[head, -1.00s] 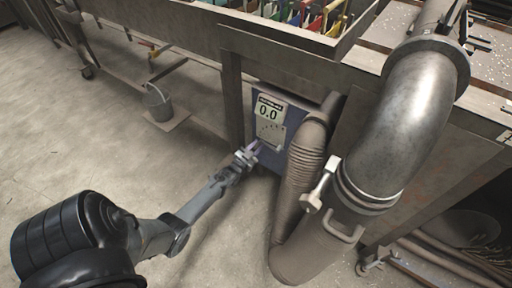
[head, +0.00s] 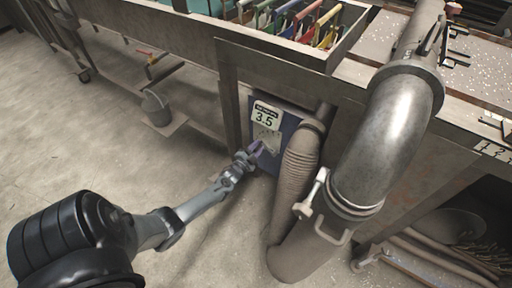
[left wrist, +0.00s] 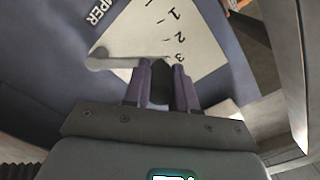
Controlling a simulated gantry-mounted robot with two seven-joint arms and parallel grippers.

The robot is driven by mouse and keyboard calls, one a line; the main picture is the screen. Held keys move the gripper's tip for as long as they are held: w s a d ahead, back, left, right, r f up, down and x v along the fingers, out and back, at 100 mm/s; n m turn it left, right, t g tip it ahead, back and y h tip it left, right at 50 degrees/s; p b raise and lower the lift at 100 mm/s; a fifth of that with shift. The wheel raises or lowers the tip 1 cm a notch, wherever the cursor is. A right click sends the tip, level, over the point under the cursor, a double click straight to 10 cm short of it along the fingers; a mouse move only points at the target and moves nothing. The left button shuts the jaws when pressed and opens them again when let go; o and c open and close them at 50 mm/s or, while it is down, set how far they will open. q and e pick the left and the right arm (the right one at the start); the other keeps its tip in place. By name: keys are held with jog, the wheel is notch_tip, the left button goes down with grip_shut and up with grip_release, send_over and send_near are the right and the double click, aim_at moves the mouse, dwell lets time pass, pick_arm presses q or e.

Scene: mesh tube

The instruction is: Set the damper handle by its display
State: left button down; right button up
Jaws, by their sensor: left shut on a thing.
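The blue damper panel (head: 287,128) is on the bench's front, with a white display (head: 265,117) that reads 3.5. Under the display is a pale plate with a dial scale. In the left wrist view the plate (left wrist: 183,28) shows the marks 1, 2 and 3. The damper handle (left wrist: 122,62) is a grey lever running from a round pivot at the left to my fingers. My left gripper (head: 257,148) is shut on the handle's end, near the mark 3; its purple fingers (left wrist: 163,82) stand either side of a dark part. My right gripper is out of view.
A ribbed hose (head: 297,175) and a large metal duct (head: 385,140) with a pale lever (head: 312,196) stand close right of the panel. A bench leg (head: 231,105) is just left of it. A bucket (head: 155,108) stands farther left. Open floor lies at the left.

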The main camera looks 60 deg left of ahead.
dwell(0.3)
pick_arm(q)
jog(key=c, duration=0.9)
grip_release()
jog(key=shift+s+d+r+p, duration=0.1)
jog(key=shift+s+d+p, duration=0.1)
jog(key=shift+s+p, duration=0.25)
jog(key=p+v, duration=0.4)
jog(key=v, duration=0.6)
jog(key=shift+a, duration=0.1)
dwell(0.8)
